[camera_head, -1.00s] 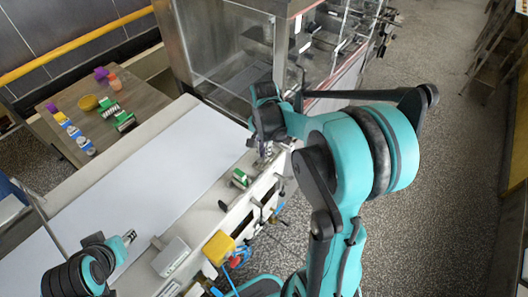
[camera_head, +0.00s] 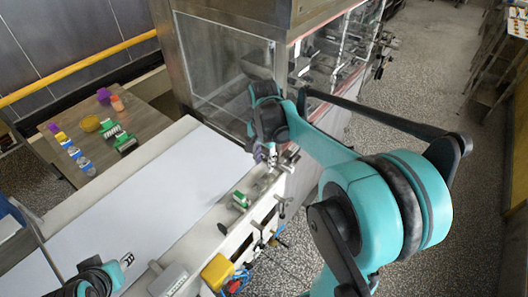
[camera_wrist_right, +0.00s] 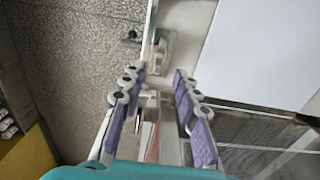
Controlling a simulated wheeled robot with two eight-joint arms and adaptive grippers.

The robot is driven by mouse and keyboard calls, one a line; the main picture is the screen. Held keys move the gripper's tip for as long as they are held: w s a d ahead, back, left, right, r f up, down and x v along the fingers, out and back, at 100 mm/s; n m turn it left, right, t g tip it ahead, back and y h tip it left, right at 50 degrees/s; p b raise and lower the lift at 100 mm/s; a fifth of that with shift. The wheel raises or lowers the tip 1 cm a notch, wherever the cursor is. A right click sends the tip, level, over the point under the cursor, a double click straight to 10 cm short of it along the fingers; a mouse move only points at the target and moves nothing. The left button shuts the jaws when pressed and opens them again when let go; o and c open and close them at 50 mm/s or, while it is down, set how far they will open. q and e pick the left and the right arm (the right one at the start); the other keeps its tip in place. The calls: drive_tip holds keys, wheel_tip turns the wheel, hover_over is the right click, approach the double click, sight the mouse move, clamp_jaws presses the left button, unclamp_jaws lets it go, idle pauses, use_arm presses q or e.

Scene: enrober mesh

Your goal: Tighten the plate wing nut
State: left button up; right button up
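My right gripper (camera_head: 265,155) is over the front rail of the belt machine, near the corner of the glass enclosure. In the right wrist view its two purple-padded fingers (camera_wrist_right: 160,84) are apart, one on each side of a narrow metal part (camera_wrist_right: 150,98) on the rail. I cannot tell whether this part is the plate wing nut, or whether a finger touches it. The wing nut is not clearly visible in the head view. My left gripper (camera_head: 126,261) shows only partly at the lower left, away from the rail; its finger state is unclear.
The white belt (camera_head: 150,195) runs along the rail. A green-and-white object (camera_head: 240,200) sits on the rail, and a yellow box (camera_head: 217,272) hangs at its front. The glass enclosure (camera_head: 225,75) stands close behind my right gripper. A side table (camera_head: 150,118) holds several small items.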

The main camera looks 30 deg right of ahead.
wheel_tip(320, 180, up, 5)
drive_tip(key=shift+f, duration=0.1)
idle(0.6)
use_arm(q)
wheel_tip(320, 180, down, 5)
drive_tip(key=b, duration=0.4)
drive_tip(key=shift+r+b, duration=0.15)
drive_tip(key=shift+b, duration=0.25)
use_arm(e)
drive_tip(key=s+a+f+n+t, duration=0.7)
drive_tip(key=s+a+n, duration=0.3)
drive_tip(key=n, duration=0.3)
drive_tip(key=shift+s+a+f+n, duration=0.3)
drive_tip(key=shift+s+f, duration=0.2)
drive_tip(key=shift+s, duration=0.25)
